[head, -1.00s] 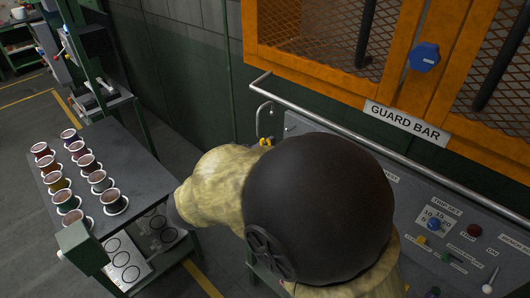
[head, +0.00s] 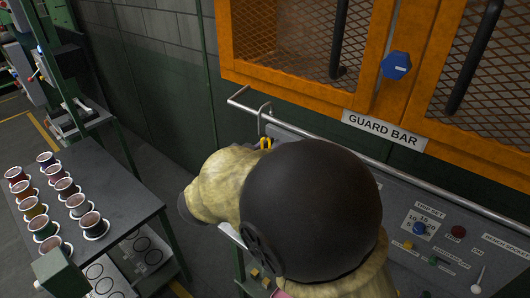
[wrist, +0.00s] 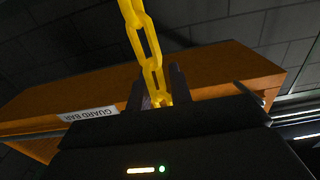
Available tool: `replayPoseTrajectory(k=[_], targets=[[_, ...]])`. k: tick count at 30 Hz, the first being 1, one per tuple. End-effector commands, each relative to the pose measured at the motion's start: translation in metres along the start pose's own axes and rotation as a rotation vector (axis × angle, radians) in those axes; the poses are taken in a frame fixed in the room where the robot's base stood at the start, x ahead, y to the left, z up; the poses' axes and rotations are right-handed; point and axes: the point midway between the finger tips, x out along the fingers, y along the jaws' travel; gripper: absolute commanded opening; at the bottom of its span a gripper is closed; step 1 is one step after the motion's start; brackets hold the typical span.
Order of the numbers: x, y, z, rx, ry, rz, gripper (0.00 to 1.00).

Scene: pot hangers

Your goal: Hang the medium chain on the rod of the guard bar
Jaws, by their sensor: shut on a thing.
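My gripper (wrist: 157,88) is shut on a yellow chain (wrist: 146,45) in the wrist view, whose links run from between the fingers to the top edge of that picture. In the head view, my arm hides the gripper and most of the chain. A small yellow part (head: 267,143) shows above the arm, with a grey hook (head: 264,108) over it. The hook's bend appears at the rod (head: 310,138) of the guard bar, near its left end. I cannot tell whether it is over the rod or in front of it.
The orange mesh guard (head: 310,45) stands above the rod, with a GUARD BAR label (head: 384,131). A control panel (head: 470,236) lies below right. A dark table (head: 120,200) with several cups stands at left.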

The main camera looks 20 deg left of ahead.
Motion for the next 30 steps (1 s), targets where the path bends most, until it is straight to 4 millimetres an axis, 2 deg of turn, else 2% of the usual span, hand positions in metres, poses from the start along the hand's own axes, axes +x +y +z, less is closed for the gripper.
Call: replayPoseTrajectory(k=[11, 21, 30], targets=[[0.025, 0.001, 0.001, 0.0, 0.0, 0.002, 0.0], [0.025, 0.0, 0.024, 0.0, 0.001, 0.0, 0.0], [0.025, 0.0, 0.03, -0.001, 0.001, 0.0, 0.0]])
